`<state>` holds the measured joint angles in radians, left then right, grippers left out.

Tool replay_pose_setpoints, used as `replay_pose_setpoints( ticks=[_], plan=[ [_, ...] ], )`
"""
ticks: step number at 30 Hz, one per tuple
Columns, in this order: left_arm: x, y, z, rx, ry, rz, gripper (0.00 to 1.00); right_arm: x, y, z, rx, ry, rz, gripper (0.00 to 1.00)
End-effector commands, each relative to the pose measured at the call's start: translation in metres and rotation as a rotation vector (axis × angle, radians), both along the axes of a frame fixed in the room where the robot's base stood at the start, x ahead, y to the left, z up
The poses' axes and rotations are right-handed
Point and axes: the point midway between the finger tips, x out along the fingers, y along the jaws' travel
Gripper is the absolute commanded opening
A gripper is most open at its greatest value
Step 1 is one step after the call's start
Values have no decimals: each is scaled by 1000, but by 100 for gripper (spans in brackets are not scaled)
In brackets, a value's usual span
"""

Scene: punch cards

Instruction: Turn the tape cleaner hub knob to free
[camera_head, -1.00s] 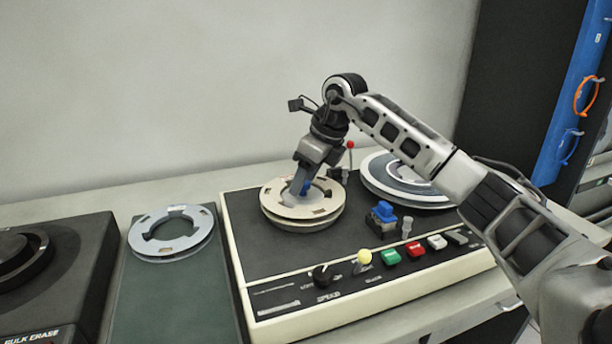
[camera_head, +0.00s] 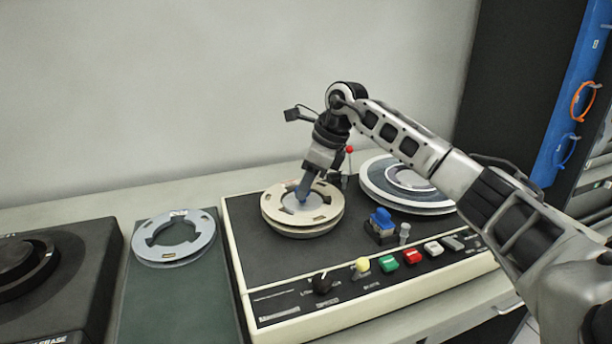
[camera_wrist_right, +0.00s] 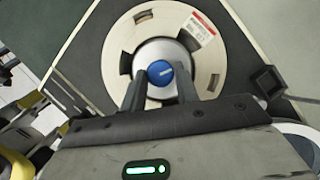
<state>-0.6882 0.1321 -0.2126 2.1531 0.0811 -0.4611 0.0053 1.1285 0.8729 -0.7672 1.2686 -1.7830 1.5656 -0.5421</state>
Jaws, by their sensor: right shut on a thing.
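The tape cleaner (camera_head: 258,256) is a dark-topped console with a cream rim. A cream reel (camera_head: 325,213) sits on its left hub. The blue hub knob (camera_wrist_right: 160,72) with a pale line across it is at the reel's centre in the right wrist view. My right gripper (camera_head: 302,194) points down into the reel's centre and is shut on the knob, with one finger on each side of it. In the head view the fingers mostly hide the knob. My left gripper is not in view.
A second reel (camera_head: 378,184) sits on the right hub. A blue-topped block (camera_head: 382,219), a red-tipped lever (camera_head: 349,150), a black dial (camera_head: 322,283) and coloured buttons (camera_head: 412,257) are on the console. A loose grey reel (camera_head: 200,240) lies on a green mat (camera_head: 165,310) at left.

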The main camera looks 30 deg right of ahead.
Motion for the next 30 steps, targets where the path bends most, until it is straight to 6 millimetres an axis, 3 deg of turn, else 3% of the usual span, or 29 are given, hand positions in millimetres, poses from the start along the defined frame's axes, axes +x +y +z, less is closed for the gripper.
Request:
replay_pose_setpoints(
  ticks=[7, 30],
  plan=[
    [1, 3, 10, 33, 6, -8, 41, 2, -1, 5, 3, -2, 232, 8],
    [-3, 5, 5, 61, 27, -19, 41, 7, -1, 2, 2, -5, 857, 8]
  ],
)
